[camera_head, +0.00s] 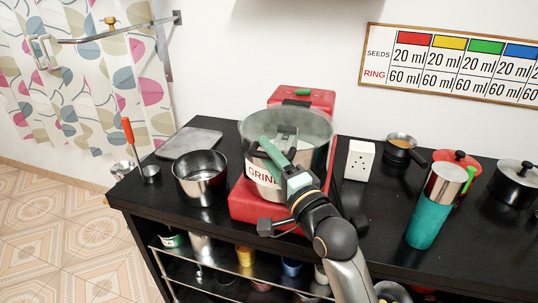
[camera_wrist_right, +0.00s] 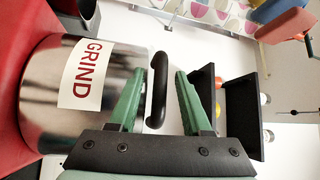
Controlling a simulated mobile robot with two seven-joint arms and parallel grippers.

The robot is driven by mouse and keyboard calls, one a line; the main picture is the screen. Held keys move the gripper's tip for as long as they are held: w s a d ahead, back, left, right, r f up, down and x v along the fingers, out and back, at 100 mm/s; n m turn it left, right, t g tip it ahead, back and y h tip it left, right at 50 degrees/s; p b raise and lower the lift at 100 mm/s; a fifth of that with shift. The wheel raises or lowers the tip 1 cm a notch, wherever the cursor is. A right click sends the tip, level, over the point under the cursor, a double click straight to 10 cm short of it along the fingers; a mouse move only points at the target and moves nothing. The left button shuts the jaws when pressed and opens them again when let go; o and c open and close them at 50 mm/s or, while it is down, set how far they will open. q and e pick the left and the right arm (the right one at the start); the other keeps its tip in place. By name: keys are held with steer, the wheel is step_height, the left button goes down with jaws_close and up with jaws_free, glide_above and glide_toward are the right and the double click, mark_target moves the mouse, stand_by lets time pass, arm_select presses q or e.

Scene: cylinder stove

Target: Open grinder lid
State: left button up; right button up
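The grinder has a red base (camera_head: 250,205) and a steel bowl labelled GRIND (camera_head: 262,178), with a greyish see-through lid (camera_head: 312,122) on top. The lid looks closed. In the right wrist view the steel bowl (camera_wrist_right: 40,85) lies at left, with a black curved handle (camera_wrist_right: 158,90) beside it. My right gripper (camera_head: 278,143) is over the front of the grinder. In the wrist view its green fingers (camera_wrist_right: 159,75) are apart, one on each side of the handle, with gaps visible. My left gripper is not in view.
A steel pot (camera_head: 200,178) stands left of the grinder, near a grey tray (camera_head: 188,142). A white socket box (camera_head: 359,160), a small pan (camera_head: 400,148), a teal cup (camera_head: 428,218) and lidded pots are at right. A shelf with jars lies below the black counter (camera_head: 150,200).

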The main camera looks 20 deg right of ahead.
jaws_close()
stand_by(1.2)
